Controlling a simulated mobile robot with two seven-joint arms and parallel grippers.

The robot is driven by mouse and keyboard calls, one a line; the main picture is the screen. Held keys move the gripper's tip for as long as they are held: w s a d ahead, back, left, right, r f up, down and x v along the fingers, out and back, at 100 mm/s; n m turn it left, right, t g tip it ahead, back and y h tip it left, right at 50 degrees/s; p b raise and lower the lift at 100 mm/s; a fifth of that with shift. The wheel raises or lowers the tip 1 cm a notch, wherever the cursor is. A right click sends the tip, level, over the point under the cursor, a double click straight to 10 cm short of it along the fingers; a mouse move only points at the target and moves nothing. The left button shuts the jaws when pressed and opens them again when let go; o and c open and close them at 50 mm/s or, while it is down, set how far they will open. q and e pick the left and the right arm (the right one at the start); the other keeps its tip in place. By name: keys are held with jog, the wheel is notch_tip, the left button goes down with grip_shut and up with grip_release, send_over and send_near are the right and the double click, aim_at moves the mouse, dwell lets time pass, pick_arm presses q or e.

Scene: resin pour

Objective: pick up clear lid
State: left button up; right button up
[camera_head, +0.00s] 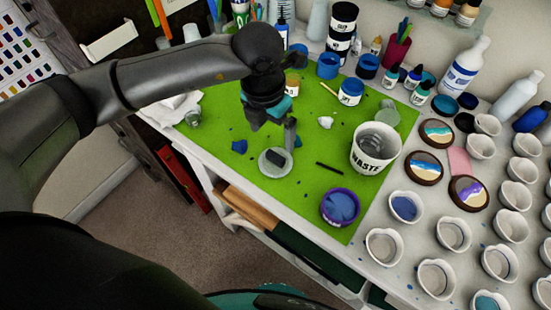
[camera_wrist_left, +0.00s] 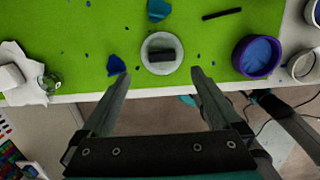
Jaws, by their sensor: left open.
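The clear lid (camera_head: 265,166) is a round, pale, see-through disc with a dark block-like piece on top. It lies flat on the green mat (camera_head: 290,205) near the mat's front edge. It also shows in the left wrist view (camera_wrist_left: 150,64), just beyond the fingertips and roughly centred between them. My left gripper (camera_head: 272,136) is open and empty, above and slightly behind the lid in the head view. In the left wrist view my left gripper (camera_wrist_left: 160,76) has its two fingers spread wider than the lid. I do not see my right gripper.
A purple-rimmed tub of blue (camera_head: 325,220) and a white WASTE bucket (camera_head: 364,162) stand right of the lid. A dark stick (camera_head: 329,168) and a blue scrap (camera_head: 239,147) lie near it. Several white cups fill the right. The mat left of the tub is mostly clear.

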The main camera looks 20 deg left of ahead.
aim_at(275, 156)
pick_arm(q)
jog(key=f, duration=0.3)
jog(key=shift+w+d+f, duration=0.15)
jog(key=shift+w+f, duration=0.05)
jog(key=shift+f, duration=0.2)
jog(key=shift+w+d+f, duration=0.15)
jog(key=shift+f, duration=2.6)
jog(key=c, duration=1.4)
jog(key=shift+r, duration=0.15)
